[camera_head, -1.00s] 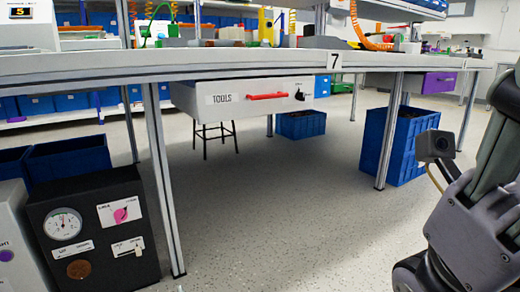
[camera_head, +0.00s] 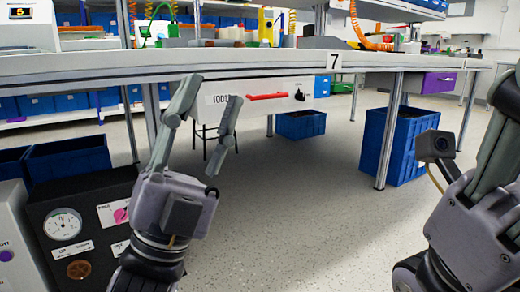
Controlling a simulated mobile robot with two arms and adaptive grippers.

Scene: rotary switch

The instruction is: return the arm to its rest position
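My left gripper (camera_head: 208,128) is in the lower left of the head view, pointing up. Its two fingers are spread apart with nothing between them. It shows in front of the table leg and the left end of the drawer, and hides part of a black control box (camera_head: 68,232). That box has a dial gauge, a pink rotary knob (camera_head: 121,215) partly hidden by my arm, and a brown round knob. My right arm is at the right edge, with its gripper body in view. The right fingers run out of the picture, so their opening does not show.
A workbench (camera_head: 250,64) marked 7 spans the view. Under it hang a TOOLS drawer (camera_head: 270,84) with a red handle and a purple drawer (camera_head: 439,82). Blue bins (camera_head: 405,147) stand below. The speckled floor in the middle is clear.

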